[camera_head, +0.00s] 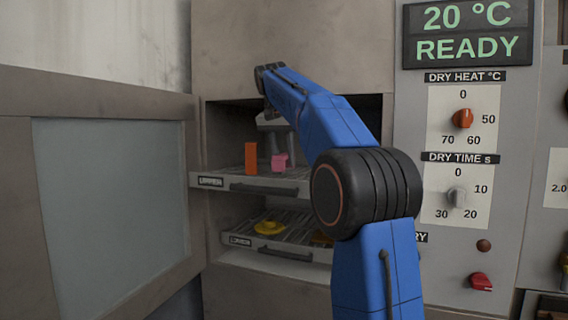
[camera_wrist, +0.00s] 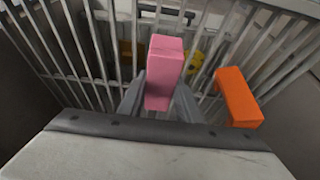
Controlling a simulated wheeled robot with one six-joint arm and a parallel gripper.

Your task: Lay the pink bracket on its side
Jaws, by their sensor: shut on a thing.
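The pink bracket (camera_head: 280,161) is at the upper rack of the oven in the head view, partly hidden by my arm. In the wrist view the pink bracket (camera_wrist: 164,72) sits between the fingers of my gripper (camera_wrist: 158,98). My gripper is shut on it. Its long face points toward the wrist camera. I cannot tell whether it touches the rack bars.
An orange block (camera_head: 251,158) stands on the upper rack (camera_head: 240,187), left of the bracket; it also shows in the wrist view (camera_wrist: 238,98). A yellow piece (camera_head: 269,227) lies on the lower rack (camera_head: 250,240). The oven door (camera_head: 110,190) is open at the left.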

